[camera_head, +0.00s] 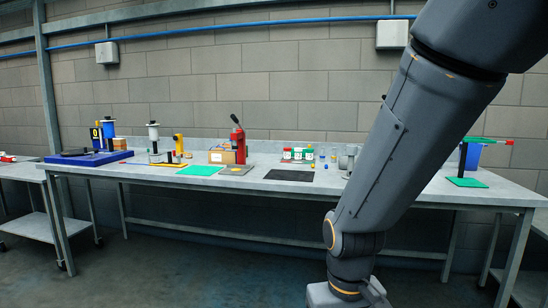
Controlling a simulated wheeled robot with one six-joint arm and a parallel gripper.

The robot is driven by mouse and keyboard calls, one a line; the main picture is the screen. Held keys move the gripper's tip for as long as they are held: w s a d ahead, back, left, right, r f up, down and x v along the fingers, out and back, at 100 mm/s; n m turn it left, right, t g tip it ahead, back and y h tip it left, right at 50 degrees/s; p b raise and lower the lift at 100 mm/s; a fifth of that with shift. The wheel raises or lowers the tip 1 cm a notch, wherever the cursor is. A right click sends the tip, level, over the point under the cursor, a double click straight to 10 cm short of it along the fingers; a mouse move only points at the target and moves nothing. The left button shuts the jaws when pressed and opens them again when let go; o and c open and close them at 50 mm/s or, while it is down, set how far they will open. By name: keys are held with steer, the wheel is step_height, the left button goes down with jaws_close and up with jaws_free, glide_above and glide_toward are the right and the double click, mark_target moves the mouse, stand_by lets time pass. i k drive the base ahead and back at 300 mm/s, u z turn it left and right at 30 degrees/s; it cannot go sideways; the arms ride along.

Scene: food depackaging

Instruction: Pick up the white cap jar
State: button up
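A small row of jars (298,155) with red, green and white parts stands at the back of the long bench, just right of the picture's middle. They are too small for me to tell which one has a white cap. My arm crosses the right half of the picture, between the camera and the bench. Its wrist end points down at the bottom edge, in front of the bench and well short of the jars. My gripper's fingers are outside the picture.
The long grey bench (240,181) holds a black mat (289,175), a green mat (201,170), a red press (238,140) and a cardboard box (221,157). A blue tray (88,158) lies at its left end. A green-based stand (466,182) is at right. Floor before the bench is clear.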

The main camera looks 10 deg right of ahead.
mark_target(298, 155)
steer(key=u, duration=0.7)
steer(key=i, duration=1.75)
steer(key=z, duration=0.5)
steer(key=i, duration=0.65)
steer(key=z, duration=0.7)
